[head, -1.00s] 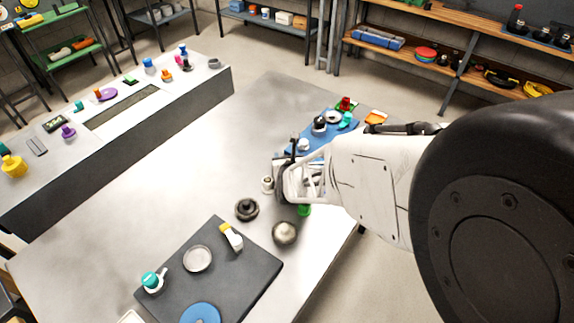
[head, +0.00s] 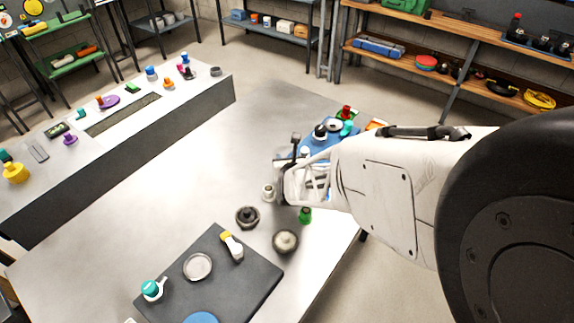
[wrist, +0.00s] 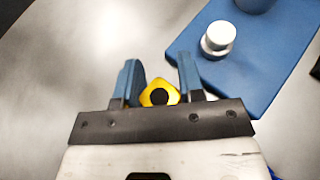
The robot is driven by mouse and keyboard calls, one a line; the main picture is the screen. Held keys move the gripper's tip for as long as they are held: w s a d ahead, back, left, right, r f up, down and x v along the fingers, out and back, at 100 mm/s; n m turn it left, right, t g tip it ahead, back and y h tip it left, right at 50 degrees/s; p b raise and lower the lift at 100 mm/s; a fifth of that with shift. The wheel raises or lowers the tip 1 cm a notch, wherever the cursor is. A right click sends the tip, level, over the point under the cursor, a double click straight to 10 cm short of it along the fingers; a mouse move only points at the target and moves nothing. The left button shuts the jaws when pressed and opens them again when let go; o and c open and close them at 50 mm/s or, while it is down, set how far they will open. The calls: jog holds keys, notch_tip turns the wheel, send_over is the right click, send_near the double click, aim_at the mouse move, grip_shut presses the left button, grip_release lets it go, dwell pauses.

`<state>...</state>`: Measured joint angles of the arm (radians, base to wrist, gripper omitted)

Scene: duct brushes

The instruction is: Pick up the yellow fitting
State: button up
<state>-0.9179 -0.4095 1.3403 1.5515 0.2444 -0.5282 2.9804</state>
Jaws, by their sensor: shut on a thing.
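The yellow fitting (wrist: 147,97) shows in the wrist view as a yellow piece with a dark round centre. It sits between the two blue fingers of my gripper (wrist: 158,76), which is shut on it. In the head view my gripper (head: 282,182) is over the right part of the grey table, beside the blue mat. The fitting cannot be made out there, hidden by the gripper and arm. The gripper's front edge covers the fitting's lower part in the wrist view.
The blue mat (wrist: 263,85) carries a white round piece (wrist: 217,39). On the table (head: 190,170) stand a cream piece (head: 268,192), a green piece (head: 305,216) and two round parts. A dark mat (head: 222,283) holds several items. The table's left middle is clear.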

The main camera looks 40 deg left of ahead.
jog(key=shift+s+d+r, duration=0.2)
jog(key=shift+r, duration=0.25)
jog(key=s+d, duration=0.3)
jog(key=d, duration=0.1)
jog(key=s+d+r, duration=0.1)
jog(key=s+d, duration=0.2)
jog(key=d, duration=0.1)
jog(key=s+d, duration=0.4)
jog(key=shift+r, duration=0.2)
jog(key=shift+w+a+r, duration=0.1)
jog(key=shift+w+a, duration=0.05)
jog(key=shift+w, duration=0.05)
